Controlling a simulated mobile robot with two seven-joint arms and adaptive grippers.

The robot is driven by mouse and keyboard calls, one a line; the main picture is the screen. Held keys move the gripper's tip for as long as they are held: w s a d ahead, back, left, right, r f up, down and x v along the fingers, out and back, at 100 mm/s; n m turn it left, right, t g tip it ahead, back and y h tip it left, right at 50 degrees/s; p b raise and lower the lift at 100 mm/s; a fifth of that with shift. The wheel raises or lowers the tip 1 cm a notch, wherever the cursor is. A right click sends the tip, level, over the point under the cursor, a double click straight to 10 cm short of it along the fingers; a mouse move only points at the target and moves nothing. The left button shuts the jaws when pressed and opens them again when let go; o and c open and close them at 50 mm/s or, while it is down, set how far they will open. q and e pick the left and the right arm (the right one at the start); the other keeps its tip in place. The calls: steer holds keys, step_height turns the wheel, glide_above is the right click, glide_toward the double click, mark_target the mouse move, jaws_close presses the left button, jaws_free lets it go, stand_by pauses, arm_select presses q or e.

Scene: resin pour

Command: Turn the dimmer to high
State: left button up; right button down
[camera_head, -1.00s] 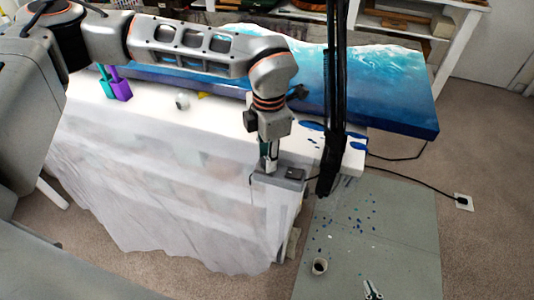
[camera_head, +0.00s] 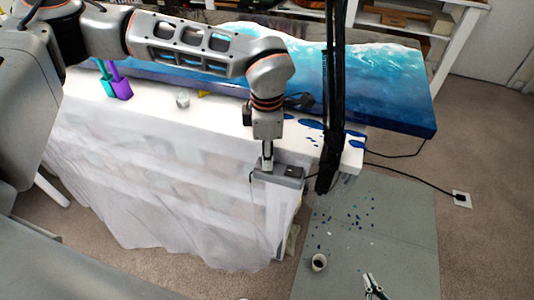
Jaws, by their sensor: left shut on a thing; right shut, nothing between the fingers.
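The dimmer appears to be the small grey box (camera_head: 287,180) at the front edge of the cloth-covered table, with a dark part on top at its right. My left gripper (camera_head: 266,167) points straight down onto the left part of this box and is shut on what seems to be its knob. The fingers hide the knob, so its setting cannot be read. My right gripper (camera_head: 374,290) is at the bottom right over the grey mat, shut and empty.
A blue and white resin panel (camera_head: 390,85) lies along the back of the table. A dark upright post (camera_head: 331,110) stands just right of my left gripper. Purple (camera_head: 121,88) and teal (camera_head: 106,86) tools are at left. A cup (camera_head: 319,262) sits on the mat (camera_head: 400,230).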

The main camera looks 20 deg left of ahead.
arm_select(q)
steer(key=o, duration=0.8)
steer(key=shift+s+d+r, duration=0.1)
steer(key=shift+s+r, duration=0.05)
steer(key=shift+r, duration=3.9)
